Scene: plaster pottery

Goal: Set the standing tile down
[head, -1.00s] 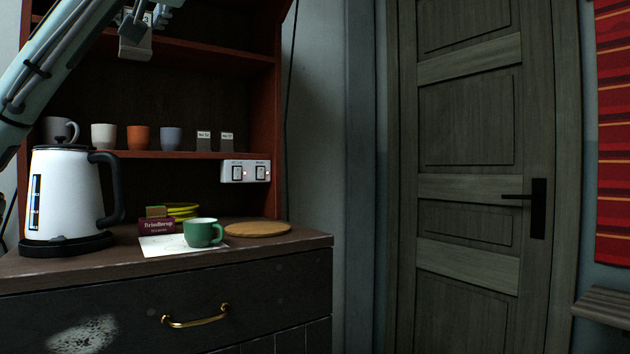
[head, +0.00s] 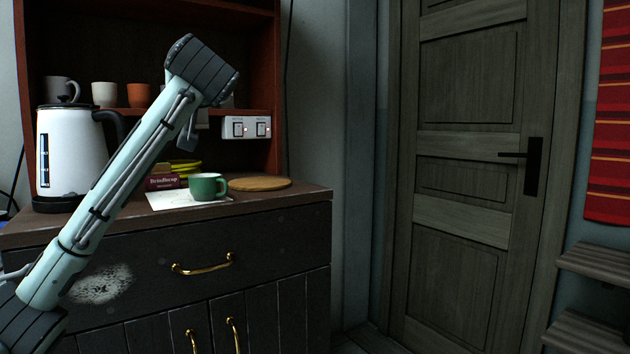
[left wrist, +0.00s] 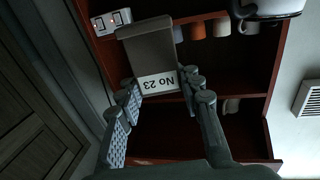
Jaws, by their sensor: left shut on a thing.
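In the left wrist view, which shows the room upside down, a grey tile (left wrist: 148,50) with a white label reading "No 23" is between the fingertips of my left gripper (left wrist: 160,88). The gripper is shut on it. The tile is in front of the shelf unit; I cannot tell whether it touches a shelf. In the head view my left forearm crosses the shelf and hides most of the area where small labelled tiles stood. My right gripper is in neither view.
A red-brown shelf (head: 262,112) holds an orange cup (head: 138,95) and others. A white kettle (head: 72,150), a green mug (head: 207,186) and a round wooden board (head: 262,184) stand on the counter (head: 300,196). A switch panel (head: 248,127) is right of the arm.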

